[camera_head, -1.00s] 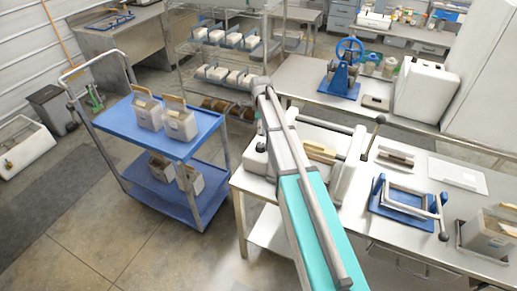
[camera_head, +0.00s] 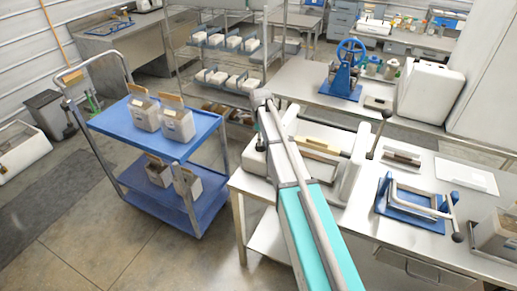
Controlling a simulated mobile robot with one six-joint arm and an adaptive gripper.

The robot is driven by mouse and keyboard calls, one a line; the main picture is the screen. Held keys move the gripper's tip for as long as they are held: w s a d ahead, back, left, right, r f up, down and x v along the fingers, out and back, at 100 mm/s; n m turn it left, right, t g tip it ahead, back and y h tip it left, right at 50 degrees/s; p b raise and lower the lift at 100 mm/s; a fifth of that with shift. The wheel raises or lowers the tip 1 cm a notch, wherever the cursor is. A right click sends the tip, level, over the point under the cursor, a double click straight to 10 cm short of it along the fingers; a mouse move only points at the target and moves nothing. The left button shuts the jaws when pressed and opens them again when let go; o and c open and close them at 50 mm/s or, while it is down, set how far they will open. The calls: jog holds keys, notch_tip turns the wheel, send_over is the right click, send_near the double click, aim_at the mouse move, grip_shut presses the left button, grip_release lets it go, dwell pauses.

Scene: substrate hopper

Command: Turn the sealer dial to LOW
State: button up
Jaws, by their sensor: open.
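The sealer (camera_head: 352,172) is a white bench machine on the steel table in the middle, with a long dark-tipped lever (camera_head: 377,136) standing up at its right. A strip of tan material (camera_head: 318,146) lies along its top. My arm crosses in front of the sealer's left part. Its dial and any LOW marking cannot be made out; a small dark shape at the sealer's left end is too small to identify. My gripper cannot be made out; the far end of my arm hides that area.
A blue cart (camera_head: 205,135) with several boxes stands left of the table. A blue-and-white frame fixture (camera_head: 410,212) and a box in a tray (camera_head: 493,236) sit on the table's right side. A blue handwheel press (camera_head: 346,75) stands on the bench behind. Floor shows between cart and table.

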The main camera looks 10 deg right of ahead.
jog(key=shift+f+b, duration=1.55)
jog(key=shift+f, duration=0.25)
jog(key=c, duration=1.1)
jog(key=shift+a, duration=0.2)
jog(key=shift+c, duration=0.2)
jog(key=shift+d, duration=0.1)
